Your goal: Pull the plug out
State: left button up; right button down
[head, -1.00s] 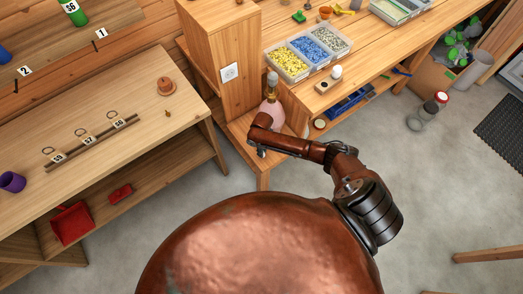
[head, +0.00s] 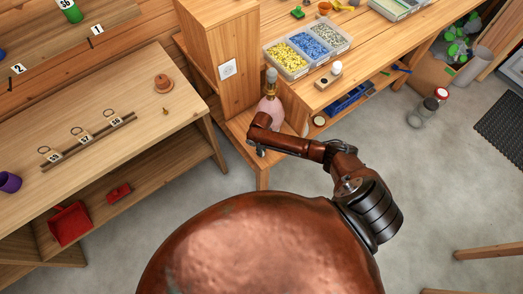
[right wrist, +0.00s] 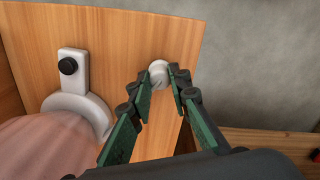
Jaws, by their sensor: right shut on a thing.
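Whether the plug sits in anything there is hidden. The pink body (right wrist: 45,150) with a white collar and a black knob (right wrist: 68,66) lies left of the fingers. A white wall socket (head: 228,69) is on the wooden post, apart from the gripper. My left gripper is out of view.
A workbench (head: 340,75) with bins of yellow, blue and grey pieces stands behind the gripper. A wooden shelf (head: 150,135) with rings and tags is at left. Bare floor (head: 420,190) lies to the right.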

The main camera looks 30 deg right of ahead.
jog(key=shift+f, duration=0.1)
jog(key=c, duration=1.7)
grip_release()
